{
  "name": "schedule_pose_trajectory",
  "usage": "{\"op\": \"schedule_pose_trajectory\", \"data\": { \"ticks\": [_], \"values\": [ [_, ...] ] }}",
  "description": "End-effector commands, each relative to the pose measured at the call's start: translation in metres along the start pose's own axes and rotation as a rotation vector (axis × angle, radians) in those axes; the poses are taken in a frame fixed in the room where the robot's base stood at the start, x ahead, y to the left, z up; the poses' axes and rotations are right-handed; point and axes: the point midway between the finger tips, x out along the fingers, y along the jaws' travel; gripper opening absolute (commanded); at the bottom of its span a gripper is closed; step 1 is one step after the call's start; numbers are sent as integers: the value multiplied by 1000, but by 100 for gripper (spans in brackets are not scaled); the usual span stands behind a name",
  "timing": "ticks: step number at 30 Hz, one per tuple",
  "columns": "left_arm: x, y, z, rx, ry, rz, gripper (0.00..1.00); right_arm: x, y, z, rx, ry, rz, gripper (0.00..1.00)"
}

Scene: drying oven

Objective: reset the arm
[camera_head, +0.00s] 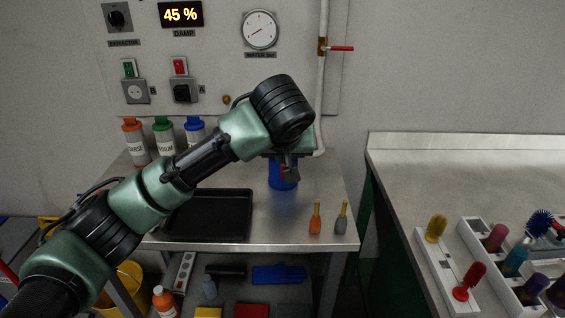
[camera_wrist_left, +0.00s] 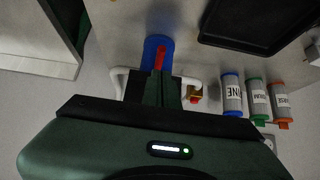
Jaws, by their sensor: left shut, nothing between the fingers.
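My left arm reaches in from the left over the steel table. My left gripper (camera_head: 290,173) points down in front of a blue object (camera_head: 280,184) near the back right of the table. The gripper is shut, with nothing held between its fingers. In the left wrist view the shut fingers (camera_wrist_left: 161,85) are next to a red part (camera_wrist_left: 160,57) on the blue object (camera_wrist_left: 151,48). The gripper hides part of the blue object, and I cannot tell whether they touch. My right gripper is not in view.
A black tray (camera_head: 208,236) lies on the steel table (camera_head: 270,237). Orange (camera_head: 134,142), green (camera_head: 163,136) and blue-capped (camera_head: 195,130) bottles stand at the back left. Two small bottles (camera_head: 315,218) (camera_head: 341,217) stand front right. A counter (camera_head: 450,168) with tool racks (camera_head: 440,268) is at right.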

Motion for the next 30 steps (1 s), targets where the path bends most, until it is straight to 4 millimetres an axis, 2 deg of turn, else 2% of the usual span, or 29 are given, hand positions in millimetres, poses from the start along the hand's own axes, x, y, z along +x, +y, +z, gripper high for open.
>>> {"op": "schedule_pose_trajectory", "data": {
  "ticks": [5,8,10,15,20,26,30],
  "values": [
    [-19,1,1,1,0,3,0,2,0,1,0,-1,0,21],
    [-14,4,13,16,-18,25,0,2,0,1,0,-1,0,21],
    [-4,7,32,34,-43,57,0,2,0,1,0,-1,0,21],
    [29,13,101,83,-117,180,0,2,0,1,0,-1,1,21],
    [51,5,167,97,-162,273,0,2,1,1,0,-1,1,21],
    [68,-26,249,82,-203,319,0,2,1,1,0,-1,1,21],
    [71,-60,310,70,-233,302,0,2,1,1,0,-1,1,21]
  ]
}}
